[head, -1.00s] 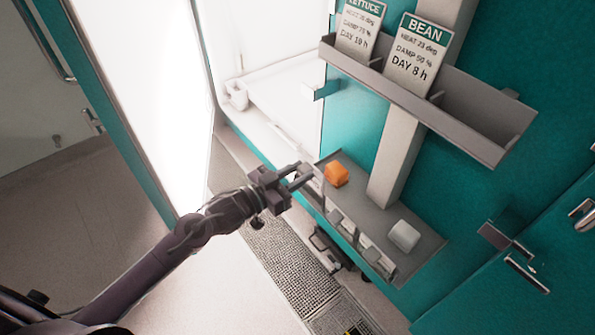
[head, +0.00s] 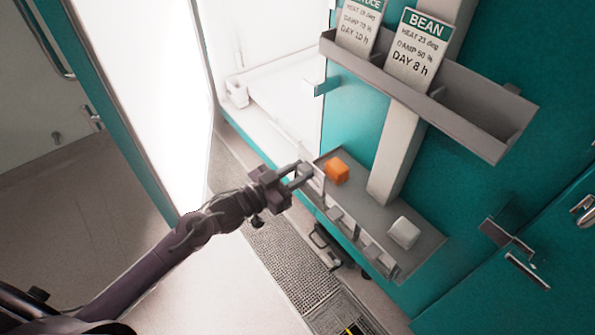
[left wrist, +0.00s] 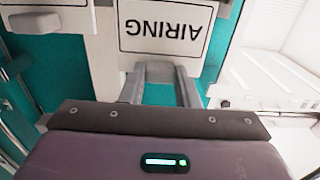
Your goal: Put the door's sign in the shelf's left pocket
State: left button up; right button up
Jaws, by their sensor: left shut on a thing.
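A white sign reading AIRING (left wrist: 166,27) shows upside down in the left wrist view, just beyond my fingertips. My left gripper (head: 303,175) is shut on it at the near edge. In the head view the sign (head: 314,180) is a thin pale card, seen nearly edge-on at the left end of the low grey shelf (head: 420,250). Small pockets (head: 342,224) line that shelf's front edge. I cannot tell whether the sign's lower edge is inside the left pocket. My right gripper is not in view.
An orange block (head: 337,170) and a white block (head: 403,232) lie on the low shelf. Above it, a grey rack (head: 480,110) holds the LETTUCE (head: 357,25) and BEAN (head: 418,45) signs; its right end is empty. The bright open chamber (head: 285,85) is at the left.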

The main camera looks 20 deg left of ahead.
pick_arm(q)
jog(key=shift+f, duration=0.3)
jog(key=shift+f, duration=0.25)
jog(key=shift+f, duration=0.15)
dwell(0.5)
jog(key=shift+f+b, duration=0.35)
jog(key=shift+b, duration=0.05)
jog(key=shift+f, duration=0.25)
jog(key=shift+f, duration=0.35)
jog(key=shift+f+b, duration=0.3)
jog(key=shift+f, duration=0.05)
dwell(0.6)
jog(key=o, duration=1.1)
jog(key=shift+c, duration=0.2)
